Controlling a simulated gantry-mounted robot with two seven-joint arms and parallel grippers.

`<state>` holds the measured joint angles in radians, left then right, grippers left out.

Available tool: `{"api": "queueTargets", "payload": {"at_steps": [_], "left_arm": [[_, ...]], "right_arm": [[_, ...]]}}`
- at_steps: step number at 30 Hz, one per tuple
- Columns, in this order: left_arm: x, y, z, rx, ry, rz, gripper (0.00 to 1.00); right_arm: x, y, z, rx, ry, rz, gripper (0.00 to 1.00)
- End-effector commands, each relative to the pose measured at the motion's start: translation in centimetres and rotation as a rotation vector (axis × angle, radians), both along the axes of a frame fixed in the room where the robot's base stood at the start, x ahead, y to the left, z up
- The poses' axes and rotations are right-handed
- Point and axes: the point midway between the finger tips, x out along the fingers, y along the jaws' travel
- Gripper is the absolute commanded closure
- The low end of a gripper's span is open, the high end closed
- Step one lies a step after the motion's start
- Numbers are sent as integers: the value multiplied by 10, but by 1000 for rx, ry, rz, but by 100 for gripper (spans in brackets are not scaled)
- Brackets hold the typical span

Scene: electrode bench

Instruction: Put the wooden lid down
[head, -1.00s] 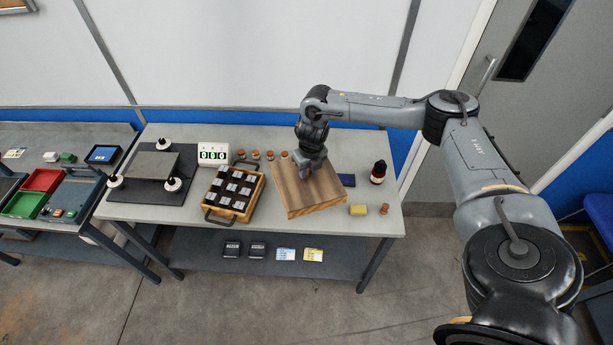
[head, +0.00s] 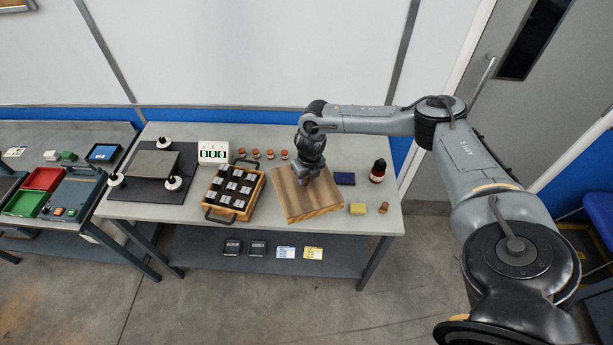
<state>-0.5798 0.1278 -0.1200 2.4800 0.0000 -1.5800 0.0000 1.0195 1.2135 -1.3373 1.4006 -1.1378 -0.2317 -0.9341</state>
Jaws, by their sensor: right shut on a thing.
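The wooden lid (head: 305,203) is a flat, square, striped brown board at the right-middle of the bench in the head view. It appears level, at or very near the bench top; I cannot tell whether it touches the bench or something beneath it. My right gripper (head: 306,180) comes down from above at the lid's back part and is shut on it. The fingertips and the part they grip are hidden by the gripper body. My left gripper is out of view.
Left of the lid is a wooden tray (head: 209,207) with several black blocks. Several small brown-capped jars (head: 270,154) stand behind. A dark blue block (head: 344,179), a dark bottle (head: 378,171), a yellow block (head: 357,209) and a small brown piece (head: 384,207) are right of the lid.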

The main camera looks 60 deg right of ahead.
Motion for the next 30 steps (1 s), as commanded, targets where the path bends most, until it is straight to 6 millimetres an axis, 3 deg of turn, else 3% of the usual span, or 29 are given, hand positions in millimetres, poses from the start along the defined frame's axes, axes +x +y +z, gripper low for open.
{"api": "queueTargets", "payload": {"at_steps": [11, 12, 16, 25, 30], "left_arm": [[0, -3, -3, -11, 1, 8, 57], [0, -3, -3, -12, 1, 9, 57], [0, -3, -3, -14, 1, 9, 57], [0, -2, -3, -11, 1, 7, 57], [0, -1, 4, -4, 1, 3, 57]], "right_arm": [[1, 0, -7, 0, -1, 0, 100], [0, 0, -7, 0, -1, 0, 66], [0, 0, -7, 0, -1, 0, 46], [0, 0, -6, 0, -1, 0, 46], [0, 0, 7, -1, -2, 0, 46]]}}
